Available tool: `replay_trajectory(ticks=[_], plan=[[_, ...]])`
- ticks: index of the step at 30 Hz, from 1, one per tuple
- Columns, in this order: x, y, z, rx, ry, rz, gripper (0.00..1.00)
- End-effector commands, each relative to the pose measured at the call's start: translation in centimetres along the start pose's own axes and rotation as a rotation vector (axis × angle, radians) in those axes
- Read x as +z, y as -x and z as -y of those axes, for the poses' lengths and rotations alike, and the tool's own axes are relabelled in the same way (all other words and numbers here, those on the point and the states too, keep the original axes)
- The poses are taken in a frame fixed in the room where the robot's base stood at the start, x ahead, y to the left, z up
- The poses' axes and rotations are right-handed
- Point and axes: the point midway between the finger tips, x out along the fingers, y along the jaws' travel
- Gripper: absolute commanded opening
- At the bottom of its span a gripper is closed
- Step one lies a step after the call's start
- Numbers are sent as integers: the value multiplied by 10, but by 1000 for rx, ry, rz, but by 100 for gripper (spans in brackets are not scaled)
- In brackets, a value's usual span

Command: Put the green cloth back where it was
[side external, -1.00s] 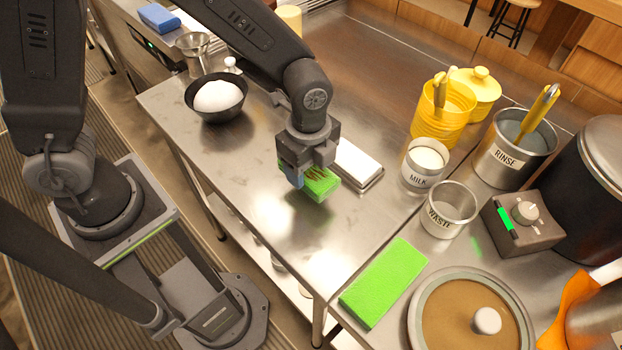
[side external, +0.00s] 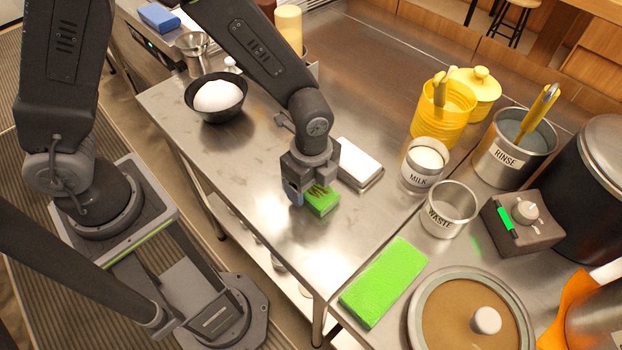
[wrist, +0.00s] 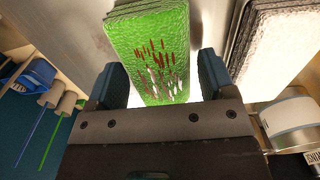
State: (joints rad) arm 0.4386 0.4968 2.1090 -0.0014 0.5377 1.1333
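A folded green cloth with reddish-brown streaks (wrist: 150,45) lies just beyond and between the fingertips in the wrist view. It also shows below my gripper in the side view (side external: 322,203), partly hidden by the fingers, at the metal counter. My gripper (wrist: 163,85) has its two blue-grey fingers apart, one on each side of the cloth. A bright gap shows between the cloth and the right finger. A second, plain green cloth (side external: 383,282) lies flat at the right-hand counter's left edge.
A white pad on a tray (side external: 359,163) lies right beside my gripper. The milk (side external: 420,178) and waste (side external: 440,221) containers stand further right. A dark bowl with white contents (side external: 207,112) stands on the left. Bare counter (side external: 255,185) lies between bowl and gripper.

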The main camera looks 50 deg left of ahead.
Motion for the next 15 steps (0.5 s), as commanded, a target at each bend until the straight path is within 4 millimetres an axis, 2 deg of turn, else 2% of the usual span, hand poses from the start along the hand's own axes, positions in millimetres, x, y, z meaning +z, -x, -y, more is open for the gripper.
replay_trajectory(ticks=[3,10,15], plan=[[0,0,0,0,0,0,87],[0,1,0,0,0,0,87],[0,16,1,-4,0,-2,87]])
